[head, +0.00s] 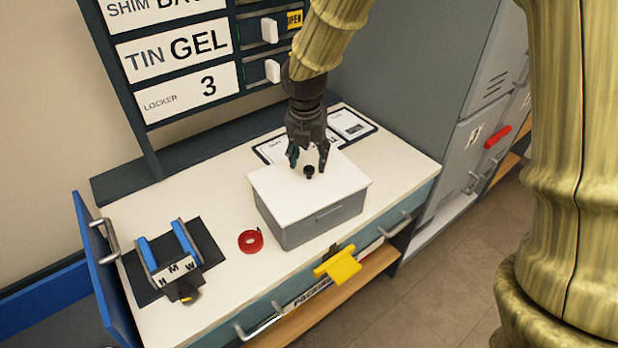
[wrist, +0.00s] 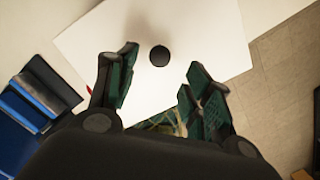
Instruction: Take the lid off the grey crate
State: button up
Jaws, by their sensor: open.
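The grey crate (head: 318,219) stands on the white worktop with its white lid (head: 275,190) on top. A small black knob (head: 309,171) rises from the middle of the lid. My gripper (head: 308,165) is open above the lid, its fingertips on either side of the knob in the head view. In the wrist view the lid (wrist: 190,25) lies beneath, and the round knob (wrist: 159,56) shows between and slightly beyond the open fingers (wrist: 158,75). The fingers do not touch the knob in the wrist view.
A red tape roll (head: 251,241) lies left of the crate. A blue-sided cradle with a lettered plate (head: 177,267) sits on a dark mat (head: 209,246) farther left. Papers (head: 350,124) lie behind the crate.

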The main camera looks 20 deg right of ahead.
aim_at(309, 168)
jog(key=shift+d+f, duration=0.15)
jog(key=shift+f, duration=0.3)
jog(key=f, duration=0.1)
jog(key=w+f+p, duration=0.1)
jog(key=f, duration=0.1)
jog(key=shift+w+d+f, duration=0.1)
jog(key=shift+w+f, duration=0.1)
jog(key=shift+f, duration=0.6)
grip_shut()
